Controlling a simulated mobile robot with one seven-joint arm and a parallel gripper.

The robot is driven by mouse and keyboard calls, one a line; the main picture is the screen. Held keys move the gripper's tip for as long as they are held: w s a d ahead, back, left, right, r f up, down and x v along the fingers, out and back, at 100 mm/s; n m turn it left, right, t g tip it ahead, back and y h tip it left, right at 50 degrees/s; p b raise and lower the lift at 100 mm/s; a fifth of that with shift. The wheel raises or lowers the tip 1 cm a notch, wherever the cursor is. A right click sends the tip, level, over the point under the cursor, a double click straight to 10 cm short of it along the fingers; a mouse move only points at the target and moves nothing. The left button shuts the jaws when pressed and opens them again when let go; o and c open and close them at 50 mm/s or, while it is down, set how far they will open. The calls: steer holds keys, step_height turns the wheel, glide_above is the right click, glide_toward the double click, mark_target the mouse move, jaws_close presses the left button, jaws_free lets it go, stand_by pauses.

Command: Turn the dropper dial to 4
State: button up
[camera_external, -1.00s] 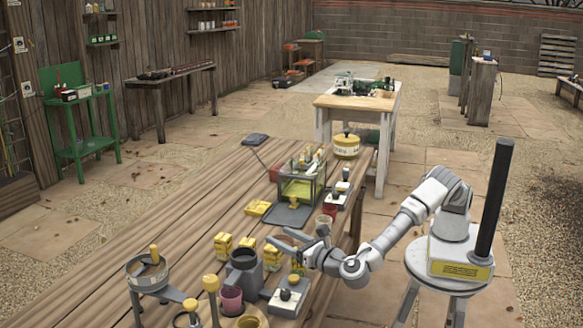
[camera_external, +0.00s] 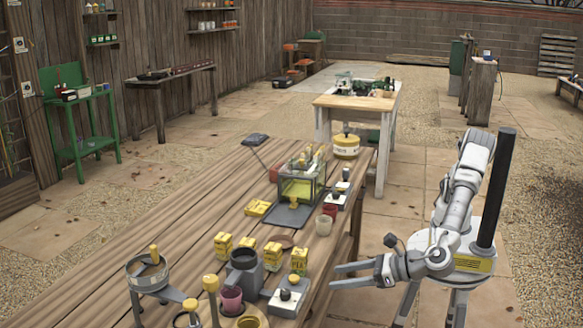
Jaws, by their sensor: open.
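My gripper (camera_external: 334,276) is open and empty, its fingers pointing left at the right edge of the wooden bench (camera_external: 190,232). A small grey unit with a dark round knob (camera_external: 286,294) sits on the bench just left of the fingertips, apart from them. I cannot tell which of these is the dropper, and no dial numbers are readable.
Several yellow seed boxes (camera_external: 299,260), a dark grey container (camera_external: 244,272) and a purple pot (camera_external: 231,298) crowd the near bench. The bench's left side is mostly clear.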

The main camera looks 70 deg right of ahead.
steer(key=s, duration=0.2)
steer(key=b, duration=0.4)
glide_toward(285, 291)
steer(key=shift+y, duration=0.3)
steer(key=x, duration=1)
steer(key=shift+d, duration=0.15)
jaws_close()
